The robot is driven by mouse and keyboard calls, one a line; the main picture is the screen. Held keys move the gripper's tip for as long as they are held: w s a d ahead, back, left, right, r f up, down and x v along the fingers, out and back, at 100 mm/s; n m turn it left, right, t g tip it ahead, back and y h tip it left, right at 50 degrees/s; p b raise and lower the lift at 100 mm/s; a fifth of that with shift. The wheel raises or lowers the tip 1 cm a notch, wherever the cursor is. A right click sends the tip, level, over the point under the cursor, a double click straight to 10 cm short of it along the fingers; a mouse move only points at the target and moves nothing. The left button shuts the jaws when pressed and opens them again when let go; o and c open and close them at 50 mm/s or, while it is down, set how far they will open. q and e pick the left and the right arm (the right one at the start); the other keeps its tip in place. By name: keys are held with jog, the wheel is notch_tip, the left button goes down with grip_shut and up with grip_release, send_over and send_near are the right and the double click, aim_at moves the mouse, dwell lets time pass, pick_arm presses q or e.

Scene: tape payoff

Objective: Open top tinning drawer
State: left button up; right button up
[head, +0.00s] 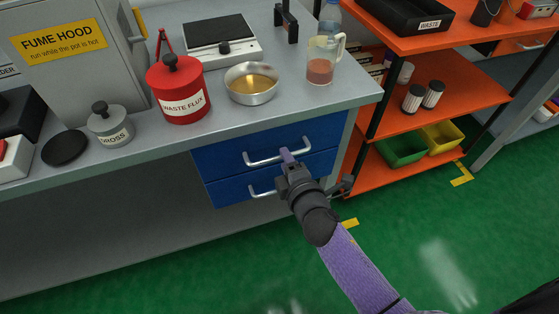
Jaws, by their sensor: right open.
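The top drawer (322,137) is blue and sits under the right part of the grey bench. Its front looks flush with the drawer below, so it appears shut. Its silver bar handle (259,161) runs across the front. My right gripper (287,156) is open at the right half of this handle. My left gripper is out of view.
On the bench (218,140) above stand a red waste flux can (181,92), a metal bowl (252,84) and a jug (321,65) of brown liquid. An orange shelf unit (440,90) stands to the right. Green floor (220,270) in front is clear.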

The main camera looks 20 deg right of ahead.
jog(key=shift+x, duration=1.3)
jog(key=shift+c, duration=0.3)
grip_shut()
